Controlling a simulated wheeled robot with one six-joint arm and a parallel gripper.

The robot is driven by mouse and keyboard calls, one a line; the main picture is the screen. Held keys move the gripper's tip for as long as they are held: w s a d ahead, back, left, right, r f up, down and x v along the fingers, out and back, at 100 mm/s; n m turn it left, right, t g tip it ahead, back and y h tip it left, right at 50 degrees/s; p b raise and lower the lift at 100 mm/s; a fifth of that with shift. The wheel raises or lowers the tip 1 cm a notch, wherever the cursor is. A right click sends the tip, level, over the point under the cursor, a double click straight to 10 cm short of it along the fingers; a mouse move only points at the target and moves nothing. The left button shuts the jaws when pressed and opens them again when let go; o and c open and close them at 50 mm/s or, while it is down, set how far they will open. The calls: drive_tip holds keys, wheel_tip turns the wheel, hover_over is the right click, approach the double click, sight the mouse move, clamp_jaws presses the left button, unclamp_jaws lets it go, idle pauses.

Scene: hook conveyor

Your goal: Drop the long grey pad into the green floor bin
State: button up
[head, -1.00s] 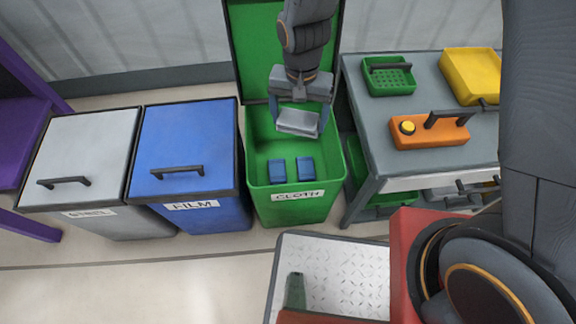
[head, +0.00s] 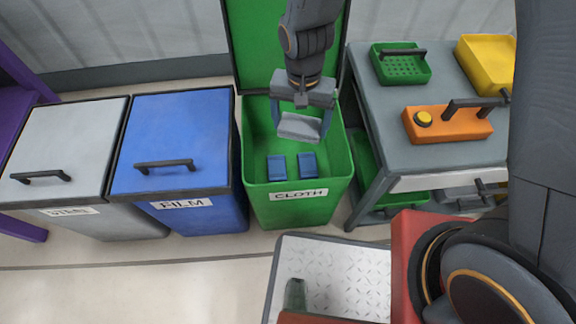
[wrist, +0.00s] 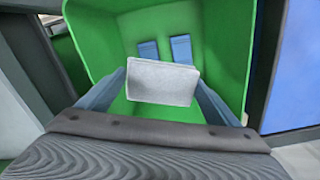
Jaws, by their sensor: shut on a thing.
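The long grey pad (head: 299,127) is between the fingers of my gripper (head: 300,122), which is shut on it. The pad is held above the open mouth of the green floor bin (head: 300,209), labelled CLOTH, with its green lid raised behind. In the wrist view the pad (wrist: 163,82) lies across between both blue-grey fingers, with the green bin wall (wrist: 85,30) around it. Two blue blocks (head: 277,167) lie on the bin's floor below the pad, side by side.
A blue FILM bin (head: 175,130) and a grey bin (head: 70,140), both lidded, stand left. To the right, a grey cart (head: 400,150) carries a green basket (head: 400,65), an orange box (head: 447,124) and a yellow tray (head: 487,70). A metal tread plate (head: 340,275) is in front.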

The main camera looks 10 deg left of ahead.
drive_tip(key=o, duration=0.8)
drive_tip(key=shift+o, duration=0.2)
wheel_tip(320, 180, up, 8)
drive_tip(key=p, duration=0.2)
drive_tip(key=shift+f+p, duration=0.15)
drive_tip(key=shift+p, duration=0.2)
drive_tip(key=shift+s, duration=0.1)
drive_tip(key=s+d+r+n, duration=0.3)
drive_tip(key=s+d+r, duration=0.1)
drive_tip(key=s+r, duration=0.25)
drive_tip(key=s+d+r+n, duration=0.3)
drive_tip(key=s+r+n, duration=0.15)
drive_tip(key=r, duration=0.35)
drive_tip(key=d+r+m+p, duration=0.3)
drive_tip(key=d+r+p, duration=0.5)
drive_tip(key=r+p, duration=0.2)
drive_tip(key=s+d+r+m+p, duration=0.1)
drive_tip(key=d+r+m+p, duration=0.2)
drive_tip(key=d+r+p, duration=0.5)
wheel_tip(320, 180, up, 3)
drive_tip(key=p, duration=0.7)
drive_tip(key=shift+s+d+f+m, duration=0.15)
drive_tip(key=shift+d+m, duration=0.2)
